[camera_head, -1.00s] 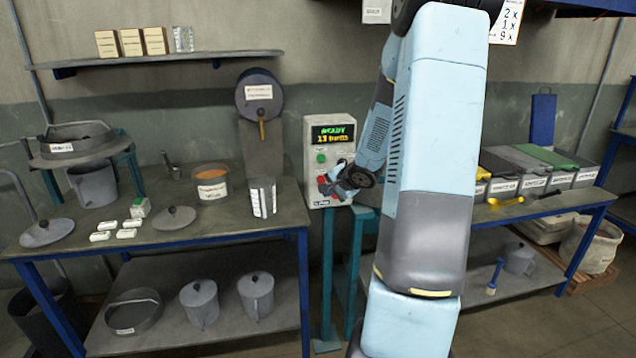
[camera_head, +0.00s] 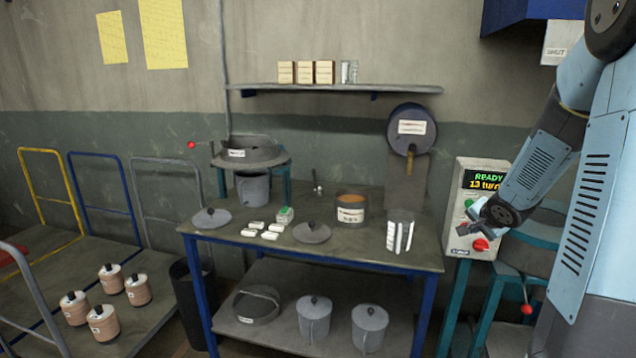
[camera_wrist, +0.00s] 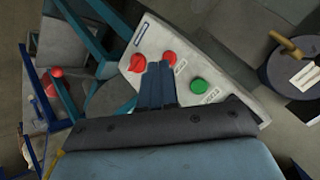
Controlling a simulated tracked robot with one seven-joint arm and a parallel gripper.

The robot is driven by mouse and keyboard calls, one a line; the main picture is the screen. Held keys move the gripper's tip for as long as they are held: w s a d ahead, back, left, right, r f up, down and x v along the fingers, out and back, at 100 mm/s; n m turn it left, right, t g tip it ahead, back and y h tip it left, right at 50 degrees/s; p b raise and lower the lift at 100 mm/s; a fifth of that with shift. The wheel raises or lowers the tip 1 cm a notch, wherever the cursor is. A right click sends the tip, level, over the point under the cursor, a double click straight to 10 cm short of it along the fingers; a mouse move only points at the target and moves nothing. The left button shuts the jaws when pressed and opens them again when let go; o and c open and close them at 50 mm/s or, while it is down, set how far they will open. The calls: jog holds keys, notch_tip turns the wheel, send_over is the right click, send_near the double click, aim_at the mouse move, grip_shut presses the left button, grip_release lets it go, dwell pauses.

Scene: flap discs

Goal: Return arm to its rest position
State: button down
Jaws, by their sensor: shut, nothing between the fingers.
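My gripper (camera_head: 474,220) is at the right in the head view, in front of the grey control box (camera_head: 487,166), whose display reads READY. Its fingers are together and hold nothing. In the wrist view the closed fingers (camera_wrist: 156,86) point at the box face, between two red knobs or buttons (camera_wrist: 138,62) and a green button (camera_wrist: 199,86). Whether the fingertips touch the box cannot be told. My arm is stretched out toward the box from the right edge of the head view.
A workbench (camera_head: 290,238) left of the box carries pots, lids, white blocks and a tin. A shelf (camera_head: 340,88) hangs above it. A teal stand (camera_head: 452,305) is under the box. Carts with several canisters (camera_head: 103,322) stand at the left.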

jog(key=s+a+r+n+g+h, duration=0.1)
jog(key=s+a+r+n+h, duration=0.15)
jog(key=s+a+r, duration=0.4)
jog(key=s+a+r+n+g+y, duration=0.1)
jog(key=s+a+r+n, duration=0.1)
jog(key=s, duration=0.6)
jog(key=s+a+r+n+g+y, duration=0.1)
jog(key=s+a+r+n, duration=0.2)
jog(key=s+a, duration=0.4)
jog(key=s+a+r+n+y, duration=0.2)
jog(key=s+a+r+n, duration=0.1)
jog(key=s, duration=0.5)
jog(key=shift+s+a+r+n+g, duration=0.15)
jog(key=shift+s+a+n+g, duration=0.25)
jog(key=shift+a+n, duration=0.4)
jog(key=shift+w+d, duration=0.1)
